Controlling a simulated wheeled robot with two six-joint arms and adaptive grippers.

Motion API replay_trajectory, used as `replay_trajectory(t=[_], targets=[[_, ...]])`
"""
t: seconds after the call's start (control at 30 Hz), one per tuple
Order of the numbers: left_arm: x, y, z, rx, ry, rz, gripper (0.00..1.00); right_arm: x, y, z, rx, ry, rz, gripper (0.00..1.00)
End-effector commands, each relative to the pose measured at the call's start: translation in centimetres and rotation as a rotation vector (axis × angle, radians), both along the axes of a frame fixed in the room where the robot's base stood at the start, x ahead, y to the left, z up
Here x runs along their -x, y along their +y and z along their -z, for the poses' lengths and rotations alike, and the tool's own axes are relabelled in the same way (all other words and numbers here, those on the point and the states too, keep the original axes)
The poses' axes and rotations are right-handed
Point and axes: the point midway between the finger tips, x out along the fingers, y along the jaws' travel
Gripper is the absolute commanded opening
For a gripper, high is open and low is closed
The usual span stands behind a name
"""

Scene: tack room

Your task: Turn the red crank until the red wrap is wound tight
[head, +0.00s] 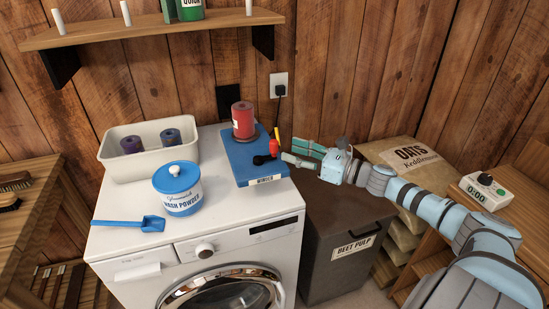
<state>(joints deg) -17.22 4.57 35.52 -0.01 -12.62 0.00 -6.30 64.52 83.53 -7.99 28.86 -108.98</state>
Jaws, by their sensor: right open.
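The red wrap (243,120) stands as an upright roll on a blue base (246,160) on top of the washing machine. I cannot tell whether a fingertip touches the crank. How tightly the wrap is wound is too small to tell. My left gripper is not in view.
A shelf (150,29) hangs above.

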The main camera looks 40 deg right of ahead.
Motion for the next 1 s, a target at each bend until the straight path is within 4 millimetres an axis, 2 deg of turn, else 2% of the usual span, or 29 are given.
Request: replay_trajectory(t=[0.03,0.13,0.4,0.73,1.0], targets=[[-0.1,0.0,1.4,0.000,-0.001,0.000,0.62,-1.1,0.3,0.2,-0.001,-0.014,0.005,0.41],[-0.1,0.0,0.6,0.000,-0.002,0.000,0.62,-2.6,0.8,-0.6,-0.005,-0.015,0.006,0.41],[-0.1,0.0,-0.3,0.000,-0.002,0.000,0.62,-6.0,2.1,-0.6,-0.006,-0.006,0.008,0.41],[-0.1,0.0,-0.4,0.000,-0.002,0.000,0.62,-6.5,2.4,-0.3,-0.001,-0.001,0.006,0.41],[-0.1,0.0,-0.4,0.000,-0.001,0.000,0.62,-6.5,2.4,-0.3,-0.001,-0.001,0.006,0.00]])
